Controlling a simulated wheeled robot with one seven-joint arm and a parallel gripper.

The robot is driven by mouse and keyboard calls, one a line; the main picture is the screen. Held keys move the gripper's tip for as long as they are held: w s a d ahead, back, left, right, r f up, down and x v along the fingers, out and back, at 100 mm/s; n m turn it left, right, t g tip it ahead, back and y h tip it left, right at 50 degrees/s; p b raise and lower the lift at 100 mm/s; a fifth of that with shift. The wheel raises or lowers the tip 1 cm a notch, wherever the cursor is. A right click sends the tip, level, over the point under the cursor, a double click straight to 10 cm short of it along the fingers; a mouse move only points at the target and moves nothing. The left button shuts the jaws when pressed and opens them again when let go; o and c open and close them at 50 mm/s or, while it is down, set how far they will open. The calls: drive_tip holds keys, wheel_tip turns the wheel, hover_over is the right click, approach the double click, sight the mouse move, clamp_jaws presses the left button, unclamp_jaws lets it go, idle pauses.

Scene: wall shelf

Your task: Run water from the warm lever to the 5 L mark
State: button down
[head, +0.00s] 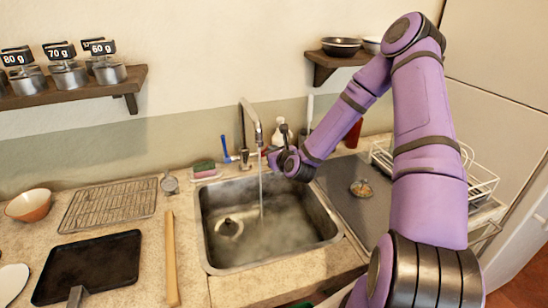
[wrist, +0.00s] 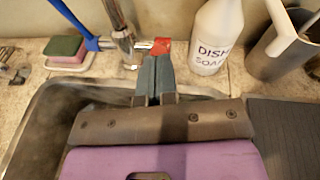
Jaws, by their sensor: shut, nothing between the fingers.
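The metal tap (head: 251,118) stands behind the sink (head: 207,238), and a thin stream of water (head: 261,195) falls from its spout into the basin. The red-tipped warm lever (wrist: 161,46) sticks out to the right of the tap body (wrist: 125,42) in the wrist view. My gripper (wrist: 154,60) is shut and empty, its fingertips right at the red tip; whether they touch it I cannot tell. In the head view my gripper (head: 277,160) is beside the tap at the sink's back edge. I cannot make out a 5 L mark; the basin looks hazy.
A dish soap bottle (wrist: 216,38) and a grey container (wrist: 275,58) stand to the right. A white dish rack (head: 480,180) is right of the sink.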

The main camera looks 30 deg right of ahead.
drive_tip(key=w+r+g, duration=0.2)
drive_tip(key=w+g, duration=0.1)
drive_tip(key=w+r+g, duration=0.1)
drive_tip(key=r, duration=0.1)
drive_tip(key=shift+w+d+r+g+y, duration=0.1)
drive_tip(key=shift+w+d+g+y, duration=0.05)
drive_tip(key=shift+d+g+y, duration=0.2)
drive_tip(key=shift+w+d+r+m+g, duration=0.15)
drive_tip(key=shift+w+d+r+g, duration=0.2)
drive_tip(key=shift+w, duration=0.35)
drive_tip(key=shift+w+d+r+m+g, duration=0.15)
drive_tip(key=shift+w+g, duration=0.25)
drive_tip(key=shift+w, duration=0.3)
drive_tip(key=shift+a, duration=0.1)
